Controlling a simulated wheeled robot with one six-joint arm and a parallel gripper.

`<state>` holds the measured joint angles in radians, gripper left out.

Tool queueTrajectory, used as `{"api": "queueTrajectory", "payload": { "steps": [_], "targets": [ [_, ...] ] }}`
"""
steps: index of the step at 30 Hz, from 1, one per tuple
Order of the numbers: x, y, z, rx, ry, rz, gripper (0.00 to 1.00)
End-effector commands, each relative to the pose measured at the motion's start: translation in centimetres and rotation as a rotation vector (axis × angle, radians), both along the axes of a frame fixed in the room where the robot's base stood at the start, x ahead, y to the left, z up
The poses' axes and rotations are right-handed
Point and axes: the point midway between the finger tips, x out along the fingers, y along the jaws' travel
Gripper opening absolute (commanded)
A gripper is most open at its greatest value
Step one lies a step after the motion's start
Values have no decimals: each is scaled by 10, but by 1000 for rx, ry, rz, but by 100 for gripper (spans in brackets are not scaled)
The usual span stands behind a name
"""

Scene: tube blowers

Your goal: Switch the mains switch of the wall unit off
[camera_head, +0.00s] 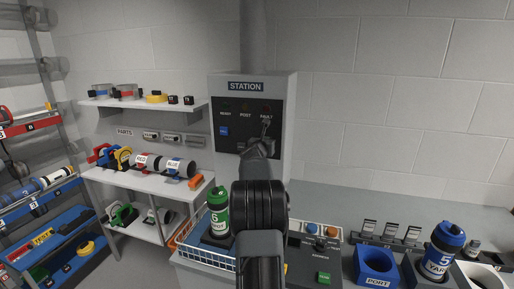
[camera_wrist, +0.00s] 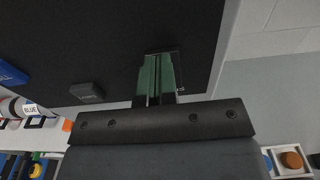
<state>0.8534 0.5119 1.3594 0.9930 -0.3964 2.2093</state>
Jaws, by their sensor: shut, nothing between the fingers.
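The grey wall unit (camera_head: 283,90) hangs on the back wall, with a "STATION" sign and a black front panel (camera_head: 230,108). The wrist view shows the black panel (camera_wrist: 105,40) filling most of the upper picture. My gripper (camera_head: 265,128) is in front of the panel's right half, below the "FAULT" label. In the wrist view its greenish fingers (camera_wrist: 158,75) are shut together, empty, their tips over a small dark plate (camera_wrist: 178,62) on the panel. The switch itself is mostly hidden behind the fingers; I cannot tell its position or whether they touch it.
A blue button (camera_head: 224,130) is at the panel's left. A dark block (camera_wrist: 87,92) sticks out left of my fingers in the wrist view. Shelves with reels (camera_head: 148,161) stand left. Below are a green bottle (camera_head: 218,215), a control box and a blue holder (camera_head: 376,265).

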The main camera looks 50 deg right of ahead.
Motion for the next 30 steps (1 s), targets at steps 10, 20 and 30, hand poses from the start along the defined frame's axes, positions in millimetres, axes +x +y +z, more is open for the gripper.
{"api": "queueTrajectory", "payload": {
  "steps": [10, 20, 30],
  "targets": [
    [-17, 61, 3, 0, -3, 9, 0],
    [-38, 113, 8, 2, -1, 9, 0],
    [-46, 132, 10, 5, 1, 8, 0]
  ]
}}
